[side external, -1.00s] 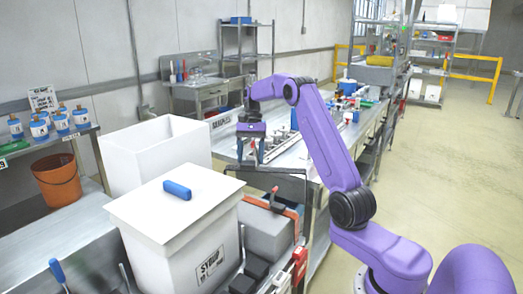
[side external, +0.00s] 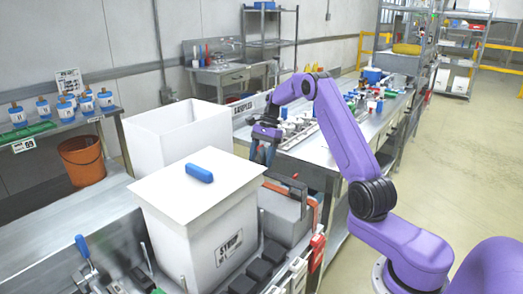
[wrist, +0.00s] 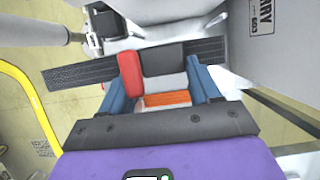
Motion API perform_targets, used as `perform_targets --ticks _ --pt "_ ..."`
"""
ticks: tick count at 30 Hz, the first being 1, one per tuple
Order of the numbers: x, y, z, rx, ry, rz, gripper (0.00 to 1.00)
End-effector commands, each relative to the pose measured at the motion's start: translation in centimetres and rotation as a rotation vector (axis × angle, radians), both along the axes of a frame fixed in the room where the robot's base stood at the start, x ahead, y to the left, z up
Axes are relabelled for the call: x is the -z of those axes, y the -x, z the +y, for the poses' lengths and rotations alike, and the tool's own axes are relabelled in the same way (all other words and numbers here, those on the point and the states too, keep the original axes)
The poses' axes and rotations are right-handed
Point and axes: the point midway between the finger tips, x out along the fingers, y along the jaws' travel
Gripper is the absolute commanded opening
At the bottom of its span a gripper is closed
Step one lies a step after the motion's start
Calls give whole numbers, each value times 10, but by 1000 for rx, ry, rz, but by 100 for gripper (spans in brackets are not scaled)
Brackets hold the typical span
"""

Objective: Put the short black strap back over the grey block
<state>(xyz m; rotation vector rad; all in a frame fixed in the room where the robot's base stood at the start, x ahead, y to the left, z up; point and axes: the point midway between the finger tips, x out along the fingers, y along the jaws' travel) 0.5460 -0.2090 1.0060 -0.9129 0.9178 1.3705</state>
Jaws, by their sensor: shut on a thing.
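My gripper (side external: 262,154) is above the bench behind the white lidded box, with blue fingers. The wrist view also shows my gripper (wrist: 163,88), its fingers on either side of a narrow stack with red, black and orange parts. A black ribbed strap (wrist: 80,75) crosses between the fingertips and sticks out both sides. In the side view the black strap (side external: 287,181) runs right from under the fingers and bends down at its end. The grey block (side external: 283,214) lies below it, beside the lidded box. The exact grip on the strap is partly hidden.
The white lidded box (side external: 215,228) with a blue handle (side external: 199,172) stands close in front. An open white box (side external: 180,135) is behind it. An orange band (side external: 313,205) rises at the block's right. Black and red clamps line the bench's near edge.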

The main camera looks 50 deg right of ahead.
Motion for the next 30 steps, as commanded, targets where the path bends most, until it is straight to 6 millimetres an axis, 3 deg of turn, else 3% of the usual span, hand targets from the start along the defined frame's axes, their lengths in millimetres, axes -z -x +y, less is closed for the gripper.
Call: perform_targets --ticks 30 --pt "105 0 0 0 -1 1 12"
